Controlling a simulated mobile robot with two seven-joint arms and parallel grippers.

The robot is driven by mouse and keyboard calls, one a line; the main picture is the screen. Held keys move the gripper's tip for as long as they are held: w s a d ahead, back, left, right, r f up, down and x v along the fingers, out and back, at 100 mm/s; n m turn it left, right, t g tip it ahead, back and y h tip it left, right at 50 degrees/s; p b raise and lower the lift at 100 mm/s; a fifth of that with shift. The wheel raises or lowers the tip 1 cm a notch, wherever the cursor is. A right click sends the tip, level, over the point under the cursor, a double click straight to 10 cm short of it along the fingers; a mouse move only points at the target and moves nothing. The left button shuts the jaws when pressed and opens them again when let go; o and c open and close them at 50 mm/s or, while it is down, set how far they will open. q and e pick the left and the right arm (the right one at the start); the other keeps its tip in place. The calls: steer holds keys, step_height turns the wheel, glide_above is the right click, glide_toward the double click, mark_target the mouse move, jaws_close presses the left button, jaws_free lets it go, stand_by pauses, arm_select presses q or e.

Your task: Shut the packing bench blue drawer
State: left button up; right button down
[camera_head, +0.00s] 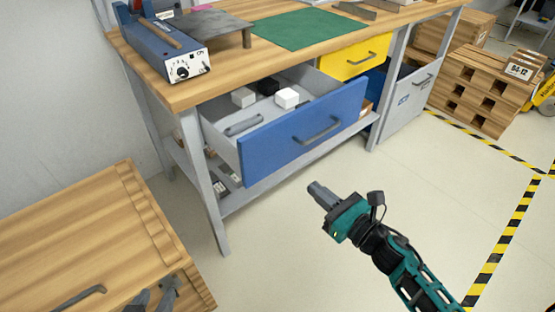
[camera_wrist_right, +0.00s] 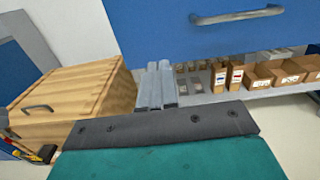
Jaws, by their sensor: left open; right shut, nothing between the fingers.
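The packing bench (camera_head: 180,92) has a blue drawer (camera_head: 290,138) pulled well out, with a grey bar handle (camera_head: 316,131) on its front. White blocks (camera_head: 287,97), a dark item and a grey item lie in it. My right gripper (camera_head: 316,190) is shut and empty, in front of and below the drawer front, apart from it. In the right wrist view the blue front (camera_wrist_right: 190,28) and its handle (camera_wrist_right: 237,15) show above the shut fingers (camera_wrist_right: 157,88). My left gripper (camera_head: 152,298) is open at the bottom edge, over the wooden crate, partly cut off.
A wooden lidded crate (camera_head: 90,230) with a handle stands at the lower left. A yellow drawer (camera_head: 355,54) sits beside the blue one. Small boxes (camera_wrist_right: 262,76) stand on the lower shelf. The floor before the bench is clear.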

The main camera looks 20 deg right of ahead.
mark_target(274, 155)
steer(key=x, duration=1.1)
steer(key=shift+w+a, duration=0.1)
steer(key=shift+w, duration=0.2)
arm_select(q)
steer(key=shift+s+a+f, duration=0.2)
steer(key=shift+s+f, duration=0.05)
arm_select(e)
steer(key=shift+w+a, duration=0.15)
steer(key=shift+w, duration=0.3)
